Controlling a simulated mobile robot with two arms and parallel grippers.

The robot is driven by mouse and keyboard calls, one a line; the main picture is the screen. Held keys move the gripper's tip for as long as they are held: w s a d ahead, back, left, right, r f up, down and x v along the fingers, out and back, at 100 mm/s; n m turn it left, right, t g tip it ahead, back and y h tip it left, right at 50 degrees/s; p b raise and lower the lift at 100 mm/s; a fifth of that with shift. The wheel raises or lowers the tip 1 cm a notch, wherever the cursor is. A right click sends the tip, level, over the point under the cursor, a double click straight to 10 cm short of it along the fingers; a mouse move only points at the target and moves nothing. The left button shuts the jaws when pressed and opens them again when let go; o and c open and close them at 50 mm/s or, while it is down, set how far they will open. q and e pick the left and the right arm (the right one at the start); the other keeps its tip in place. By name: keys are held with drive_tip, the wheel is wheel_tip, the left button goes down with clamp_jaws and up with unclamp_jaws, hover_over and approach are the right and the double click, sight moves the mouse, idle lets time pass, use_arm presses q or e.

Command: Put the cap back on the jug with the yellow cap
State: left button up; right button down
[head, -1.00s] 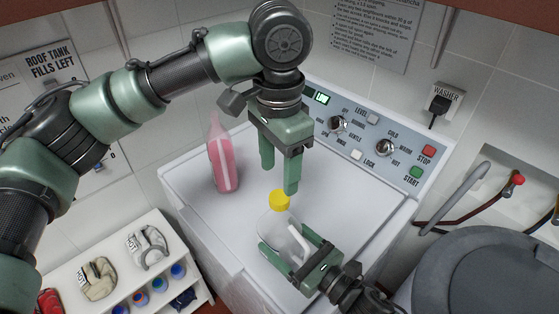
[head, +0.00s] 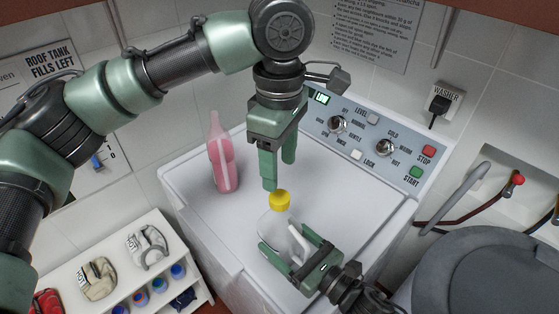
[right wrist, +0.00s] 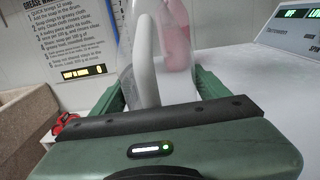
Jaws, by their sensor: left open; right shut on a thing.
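The translucent jug (head: 272,226) stands upright on the white washer top, with a pale handle on its right side. The yellow cap (head: 280,201) is at the jug's mouth; I cannot tell how firmly it sits. My left gripper (head: 279,175) points down just above the cap, open and empty, its fingertips close to it. My right gripper (head: 285,238) is shut on the jug's body from the front right. In the right wrist view the clear jug (right wrist: 135,65) is between the green fingers, its mouth out of frame.
A pink bottle (head: 222,160) stands on the washer (head: 340,205) to the left of the jug. The control panel (head: 372,142) rises at the back. A shelf (head: 122,255) with gloves and small jars is at lower left. A grey lidded bin (head: 490,275) is at right.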

sight(279, 197)
use_arm(q)
drive_tip(key=shift+n, duration=0.3)
drive_tip(key=shift+f, duration=4)
